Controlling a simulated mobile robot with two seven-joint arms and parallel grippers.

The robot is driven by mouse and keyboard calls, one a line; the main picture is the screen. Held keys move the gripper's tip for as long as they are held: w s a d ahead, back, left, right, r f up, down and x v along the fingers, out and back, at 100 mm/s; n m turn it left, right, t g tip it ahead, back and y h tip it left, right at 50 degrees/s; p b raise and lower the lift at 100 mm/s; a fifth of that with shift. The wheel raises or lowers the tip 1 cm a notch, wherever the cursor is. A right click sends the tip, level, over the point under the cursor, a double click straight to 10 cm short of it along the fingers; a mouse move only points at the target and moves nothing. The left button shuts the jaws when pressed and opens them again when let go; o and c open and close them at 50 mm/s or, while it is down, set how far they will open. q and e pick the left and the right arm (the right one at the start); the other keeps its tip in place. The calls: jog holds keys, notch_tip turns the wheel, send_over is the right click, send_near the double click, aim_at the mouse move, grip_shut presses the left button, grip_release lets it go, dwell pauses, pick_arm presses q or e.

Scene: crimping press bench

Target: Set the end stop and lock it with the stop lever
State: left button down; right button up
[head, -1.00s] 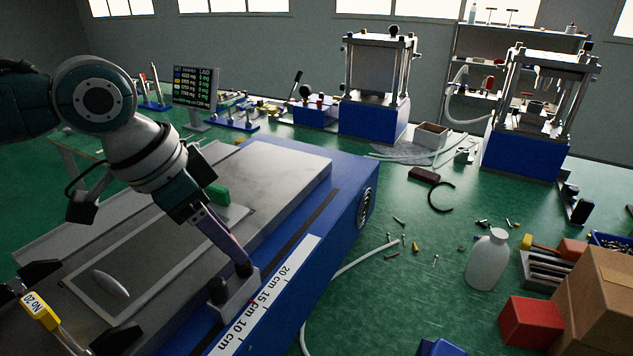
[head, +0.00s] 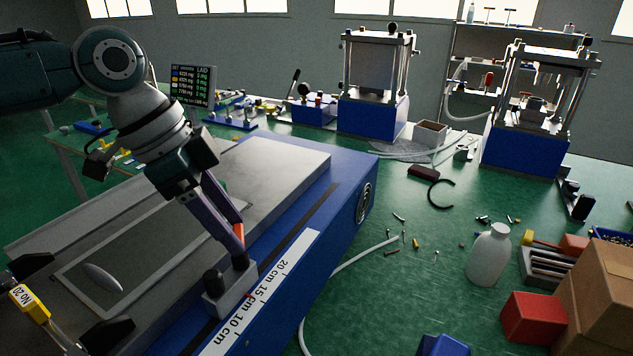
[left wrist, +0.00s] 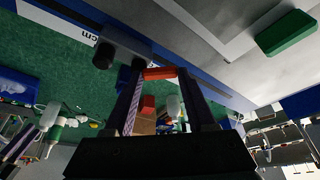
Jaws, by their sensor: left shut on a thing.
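The end stop (head: 233,294) is a grey block with black knobs, set on the slot beside the white cm scale (head: 265,290). It stands near the 10 to 15 cm marks, with a small red mark at its scale side. My left gripper (head: 240,248) points down over it. Its fingers are shut on an orange-red bar, seemingly the stop lever (head: 239,232). In the left wrist view the lever (left wrist: 160,72) lies across between the fingertips, next to the grey end stop (left wrist: 125,38) and a black knob (left wrist: 103,55). The lever's foot is partly hidden.
The blue machine (head: 335,215) has a flat grey top. A yellow NO 20 tag (head: 30,300) is at lower left. A white bottle (head: 489,256), red block (head: 534,317) and cardboard boxes (head: 600,300) stand at right. The green bench between is mostly clear, with small loose parts.

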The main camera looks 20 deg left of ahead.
pick_arm(q)
jog(key=m+b, duration=0.1)
jog(key=m+g+b, duration=0.1)
jog(key=m, duration=0.1)
jog(key=w+d+m+b, duration=0.1)
jog(key=shift+f+g+h, duration=0.1)
jog(key=shift+g+h, duration=0.2)
jog(key=shift+w+d+m+g+b, duration=0.15)
jog(key=shift+m+g+b, duration=0.15)
jog(key=shift+m+b, duration=0.4)
jog(key=shift+s+d+m+g+b, duration=0.15)
jog(key=shift+m+g+b, duration=0.2)
jog(key=shift+m, duration=0.55)
jog(key=shift+w, duration=0.1)
jog(key=shift+c, duration=1.1)
grip_release()
jog(key=v, duration=1)
jog(key=shift+b, duration=0.4)
